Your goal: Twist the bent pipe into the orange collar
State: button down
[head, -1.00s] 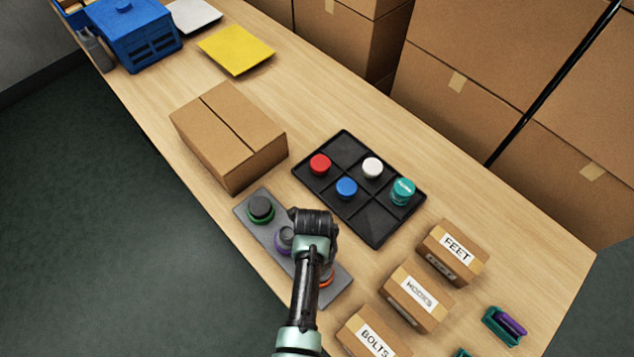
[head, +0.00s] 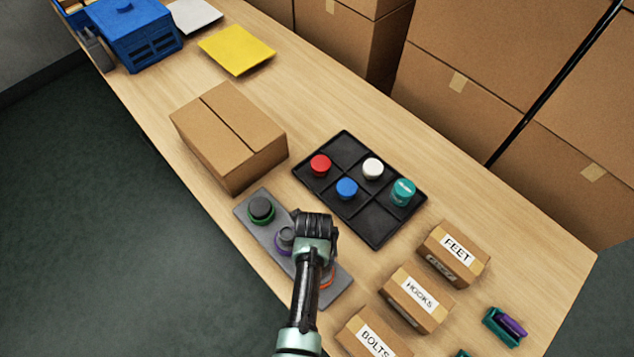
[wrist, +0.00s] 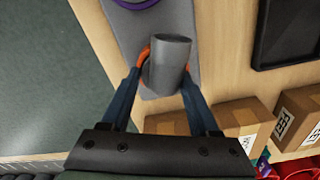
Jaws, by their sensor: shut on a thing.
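The bent pipe (wrist: 168,66) is a dark grey tube between my gripper's fingertips (wrist: 162,80) in the wrist view. My gripper is shut on it, one blue finger on each side. The orange collar (wrist: 144,60) shows as a partial ring behind and left of the pipe, on the grey base plate. In the head view only a sliver of the orange collar (head: 328,281) shows beside my arm, at the near right end of the grey plate (head: 338,291). The pipe is hidden there by my wrist. I cannot tell how deep the pipe sits in the collar.
The plate also carries a green collar with a dark cap (head: 261,209) and a purple collar with a grey part (head: 285,238). A black compartment tray (head: 371,232) with coloured caps lies behind. A cardboard box (head: 228,135) and labelled boxes (head: 417,300) stand on either side.

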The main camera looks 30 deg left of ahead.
jog(key=shift+c, duration=0.3)
grip_release()
jog(key=shift+s+d+f, duration=0.15)
jog(key=shift+s+d, duration=0.05)
jog(key=shift+s, duration=0.05)
jog(key=shift+w, duration=0.1)
jog(key=shift+o, duration=0.3)
jog(key=shift+w, duration=0.15)
jog(key=shift+a+r, duration=0.15)
jog(key=shift+r, duration=0.05)
notch_tip(320, 180, up, 7)
jog(key=p, duration=0.7)
